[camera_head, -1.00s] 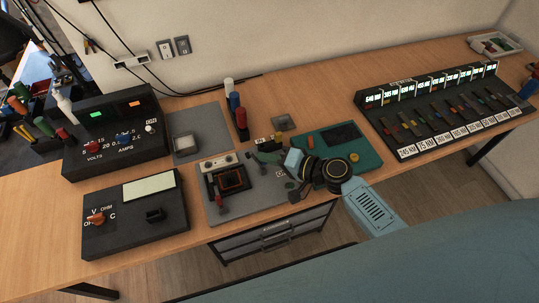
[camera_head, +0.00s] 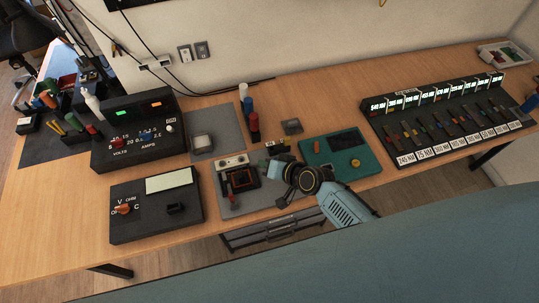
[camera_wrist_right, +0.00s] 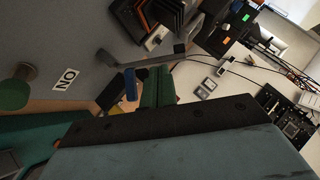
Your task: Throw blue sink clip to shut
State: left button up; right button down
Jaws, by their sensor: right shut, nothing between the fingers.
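A black fixture with an orange-red frame (camera_head: 241,180) stands on a grey mat on the bench. It also shows at the top of the right wrist view as dark fins with orange edges (camera_wrist_right: 168,18). A grey lever bar (camera_wrist_right: 150,57) lies close to it, and a small blue piece (camera_wrist_right: 130,84) stands below the bar. I cannot tell for sure that this piece is the clip. My right gripper (camera_head: 272,167) is just right of the fixture, shut and empty. Its green fingers (camera_wrist_right: 158,75) are beside the blue piece; contact is unclear. My left gripper is out of view.
Blue and red upright cylinders (camera_head: 251,120) stand behind the fixture. A green board (camera_head: 343,150) lies to the right, with a black lit panel (camera_head: 440,118) beyond it. Black meter boxes (camera_head: 155,208) stand to the left. An "ON" label (camera_wrist_right: 66,79) lies on the mat.

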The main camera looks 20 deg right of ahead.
jog(key=shift+a+f, duration=0.2)
jog(key=shift+a, duration=0.2)
jog(key=shift+a+f, duration=0.2)
jog(key=shift+a+f+b, duration=0.6)
jog(key=shift+a+f, duration=0.15)
jog(key=shift+a, duration=0.1)
jog(key=shift+a+f, duration=0.1)
